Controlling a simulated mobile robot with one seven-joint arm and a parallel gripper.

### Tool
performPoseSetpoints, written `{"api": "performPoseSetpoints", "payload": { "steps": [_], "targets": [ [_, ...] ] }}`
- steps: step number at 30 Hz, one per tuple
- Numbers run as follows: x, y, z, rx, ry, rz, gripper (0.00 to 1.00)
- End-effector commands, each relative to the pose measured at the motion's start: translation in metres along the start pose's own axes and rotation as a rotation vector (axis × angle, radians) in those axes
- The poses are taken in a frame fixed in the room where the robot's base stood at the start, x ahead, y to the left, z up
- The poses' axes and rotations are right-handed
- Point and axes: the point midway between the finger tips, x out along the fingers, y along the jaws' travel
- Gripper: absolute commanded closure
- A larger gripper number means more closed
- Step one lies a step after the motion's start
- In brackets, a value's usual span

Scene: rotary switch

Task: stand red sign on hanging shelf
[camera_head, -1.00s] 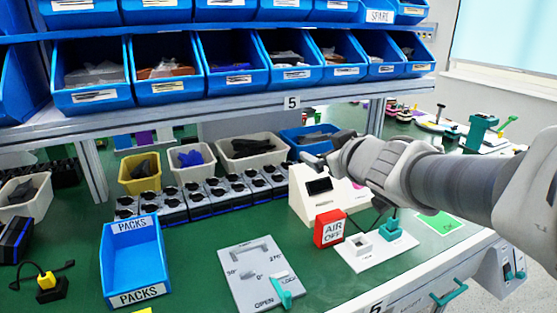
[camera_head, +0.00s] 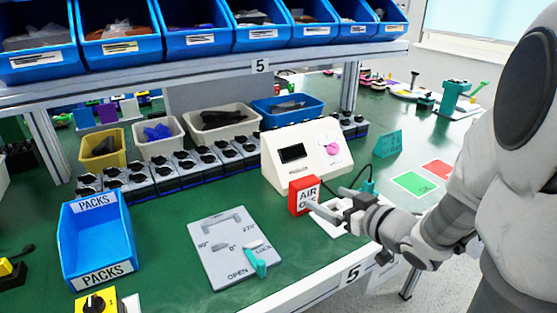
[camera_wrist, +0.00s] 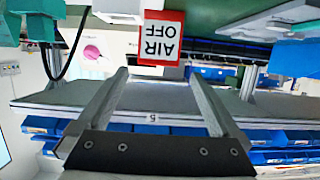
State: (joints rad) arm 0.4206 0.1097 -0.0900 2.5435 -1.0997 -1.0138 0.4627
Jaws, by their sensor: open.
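The red sign (camera_head: 302,201), a small red block with a white face reading "AIR OFF", stands on the green bench in front of a white box. It also shows upside down in the wrist view (camera_wrist: 160,60), just beyond my fingertips and in line with the gap. My gripper (camera_head: 328,208) is open, low over the bench at the sign's right front side; its fingers partly cover the sign's lower right. In the wrist view my gripper (camera_wrist: 160,82) has nothing between its fingers. The grey shelf (camera_head: 205,75), label 5, hangs above the bench with blue bins on it.
The white box (camera_head: 318,165) with a pink knob stands close behind the sign. A white plate with a teal fixture and cable (camera_head: 365,187) lies right of it. A grey lever plate (camera_head: 212,262) and blue PACKS bin (camera_head: 125,245) lie left.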

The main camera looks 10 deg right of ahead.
Motion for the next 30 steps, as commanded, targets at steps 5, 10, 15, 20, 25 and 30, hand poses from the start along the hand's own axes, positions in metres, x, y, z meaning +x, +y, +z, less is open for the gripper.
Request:
{"api": "performPoseSetpoints", "payload": {
  "steps": [5, 10, 15, 20, 25, 30],
  "targets": [
    [0.008, -0.001, -0.004, 0.003, -0.003, -0.002, 0.0],
    [0.017, -0.001, -0.002, 0.0, -0.006, 0.002, 0.0],
    [0.059, -0.001, 0.005, -0.005, -0.002, 0.001, 0.0],
    [0.082, 0.0, 0.004, -0.004, -0.002, 0.003, 0.0],
    [0.092, 0.0, 0.003, -0.003, -0.003, 0.004, 0.0],
    [0.116, 0.001, 0.007, -0.004, -0.001, 0.002, 0.0]
  ]
}}
